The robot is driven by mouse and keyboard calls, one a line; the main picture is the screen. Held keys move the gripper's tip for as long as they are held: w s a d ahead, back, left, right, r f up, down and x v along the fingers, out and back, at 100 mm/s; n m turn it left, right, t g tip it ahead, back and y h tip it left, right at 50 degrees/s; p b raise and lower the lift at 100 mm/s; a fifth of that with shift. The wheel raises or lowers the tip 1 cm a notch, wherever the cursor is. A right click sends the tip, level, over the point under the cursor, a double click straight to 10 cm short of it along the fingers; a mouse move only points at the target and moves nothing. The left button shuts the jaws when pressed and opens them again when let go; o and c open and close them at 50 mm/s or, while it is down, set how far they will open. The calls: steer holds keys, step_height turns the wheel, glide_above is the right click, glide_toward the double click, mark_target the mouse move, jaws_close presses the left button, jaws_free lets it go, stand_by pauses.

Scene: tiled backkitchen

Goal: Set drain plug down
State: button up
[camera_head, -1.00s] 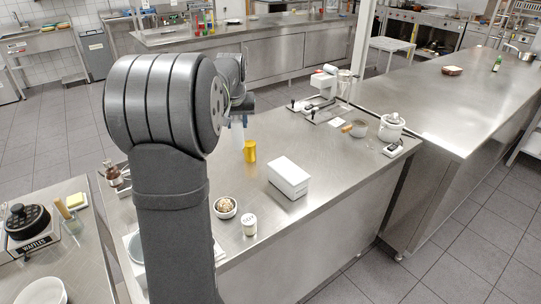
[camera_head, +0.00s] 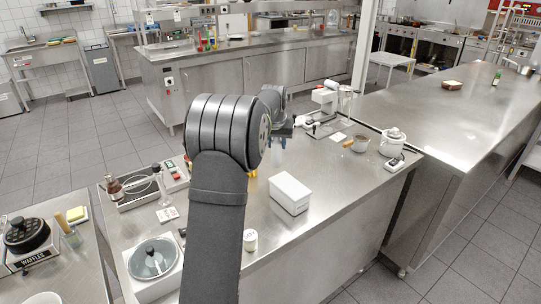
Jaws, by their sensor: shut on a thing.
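My gripper (camera_head: 284,133) is small and far off, beyond the dark bulk of my own arm, over the back part of the steel counter (camera_head: 335,205). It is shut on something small. The drain plug itself cannot be made out at this distance; I take it to be what the jaws hold. The gripper appears to be above the counter, behind the white box (camera_head: 290,192) and left of the white appliance. Whether the held thing touches the surface cannot be told.
A yellow cup (camera_head: 252,174) is mostly hidden by my arm. A small white jar (camera_head: 250,240) stands near the front. A pan with a handle (camera_head: 360,143), a white pot (camera_head: 393,143) and a white appliance (camera_head: 324,97) stand at the back right. Bare counter lies right of the box.

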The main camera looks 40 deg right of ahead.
steer(key=shift+w+a+f, duration=0.15)
steer(key=shift+w+f, duration=0.3)
steer(key=shift+f, duration=0.45)
steer(key=shift+w+a+f, duration=0.1)
steer(key=shift+w+f, duration=0.3)
steer(key=shift+f, duration=0.55)
steer(key=shift+w+a+f, duration=0.15)
steer(key=shift+w+f, duration=0.3)
steer(key=shift+f, duration=0.45)
steer(key=shift+f, duration=0.15)
steer(key=o, duration=1)
steer(key=v, duration=1.2)
steer(key=shift+d, duration=0.1)
